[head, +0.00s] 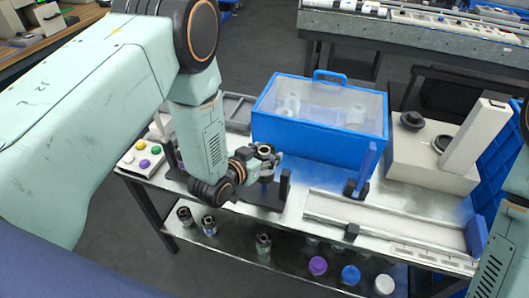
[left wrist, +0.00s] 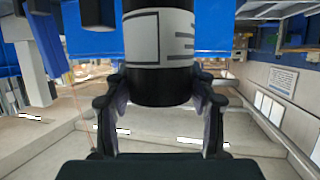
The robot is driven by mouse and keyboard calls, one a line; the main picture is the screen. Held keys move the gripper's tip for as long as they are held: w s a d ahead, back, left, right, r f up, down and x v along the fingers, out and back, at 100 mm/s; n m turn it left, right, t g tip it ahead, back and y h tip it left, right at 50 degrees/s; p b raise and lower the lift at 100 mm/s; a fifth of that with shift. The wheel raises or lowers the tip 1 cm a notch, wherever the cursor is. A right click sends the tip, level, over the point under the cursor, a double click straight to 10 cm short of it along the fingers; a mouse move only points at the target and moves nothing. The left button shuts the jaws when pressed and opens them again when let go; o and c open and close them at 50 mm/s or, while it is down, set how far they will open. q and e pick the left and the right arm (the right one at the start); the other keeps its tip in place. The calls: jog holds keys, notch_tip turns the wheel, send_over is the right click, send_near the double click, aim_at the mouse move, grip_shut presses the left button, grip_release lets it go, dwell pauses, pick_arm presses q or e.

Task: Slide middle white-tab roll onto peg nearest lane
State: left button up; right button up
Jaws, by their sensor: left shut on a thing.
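My left gripper (head: 262,160) is shut on a dark roll (head: 264,149). In the left wrist view the roll is a black cylinder with a white printed band (left wrist: 160,38), held between the two fingers (left wrist: 160,112). The roll is above a dark stand (head: 262,198) with upright posts on the bench. My gripper and the roll hide part of the stand, so I cannot tell whether the roll touches a peg. The long pale lane (head: 400,237) runs right of the stand. My right gripper is out of view.
A blue box with a clear lid (head: 318,125) stands behind the stand, and a blue upright (head: 366,167) stands by the lane. A button panel (head: 140,158) is at the left. Several dark rolls (head: 263,243) and coloured-top jars (head: 350,274) are on the lower shelf.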

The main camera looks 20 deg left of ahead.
pick_arm(q)
jog(key=shift+w+f, duration=0.1)
jog(key=shift+f, duration=0.3)
jog(key=shift+f+b, duration=1.7)
jog(key=shift+f, duration=0.15)
jog(key=o, duration=1.5)
jog(key=v, duration=1.2)
jog(key=shift+d, duration=0.1)
jog(key=x, duration=1)
jog(key=shift+w+f, duration=0.1)
jog(key=shift+w, duration=0.15)
